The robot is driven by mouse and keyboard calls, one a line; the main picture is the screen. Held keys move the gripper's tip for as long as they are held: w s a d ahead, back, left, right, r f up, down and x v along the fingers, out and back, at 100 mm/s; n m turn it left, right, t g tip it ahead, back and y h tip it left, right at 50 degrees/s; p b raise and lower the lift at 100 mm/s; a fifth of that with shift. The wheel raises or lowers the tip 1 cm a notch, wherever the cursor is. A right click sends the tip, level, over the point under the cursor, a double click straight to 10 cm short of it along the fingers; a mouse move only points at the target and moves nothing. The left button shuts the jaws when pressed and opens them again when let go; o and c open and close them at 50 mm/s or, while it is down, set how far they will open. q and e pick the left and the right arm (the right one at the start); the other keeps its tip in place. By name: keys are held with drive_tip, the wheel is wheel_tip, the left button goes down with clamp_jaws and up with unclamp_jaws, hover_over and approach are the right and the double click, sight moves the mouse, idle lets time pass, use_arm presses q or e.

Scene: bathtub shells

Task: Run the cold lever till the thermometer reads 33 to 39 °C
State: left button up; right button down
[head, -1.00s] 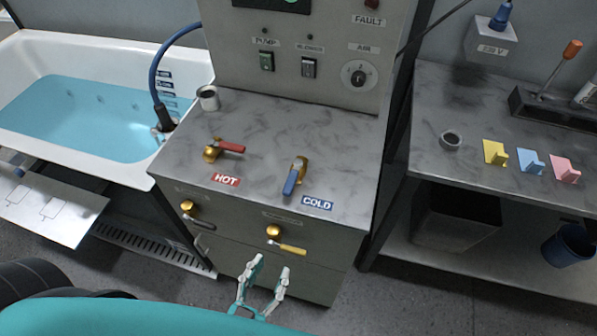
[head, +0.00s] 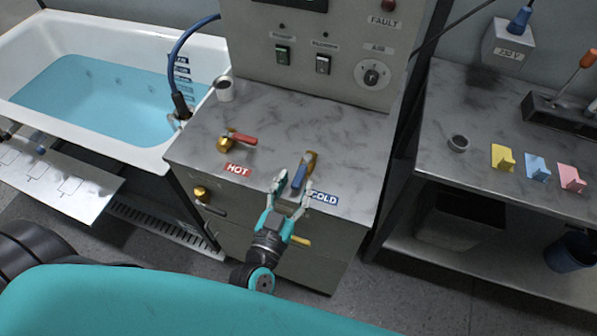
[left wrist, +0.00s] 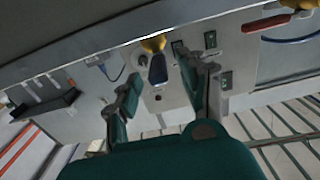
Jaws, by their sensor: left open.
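The cold lever (head: 301,172) has a blue handle on a brass valve, on the counter behind the COLD label (head: 324,199). Its blue handle also shows in the left wrist view (left wrist: 157,70), between my fingers. My left gripper (head: 292,186) is open at the counter's front edge, its fingertips close to the lever's near end. I cannot tell whether they touch it. The water-filled tub (head: 150,150) stands at left. A dark display (head: 290,3) on the panel is cut off at the top; no reading is legible. My right gripper is not in view.
The red hot lever (head: 242,138) sits left of the cold one. A side bench (head: 480,125) stands at right.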

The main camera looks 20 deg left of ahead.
sight(302, 171)
use_arm(q)
drive_tip(key=shift+w+d, duration=0.1)
drive_tip(key=shift+w, duration=1.35)
drive_tip(key=shift+c, duration=0.2)
clamp_jaws()
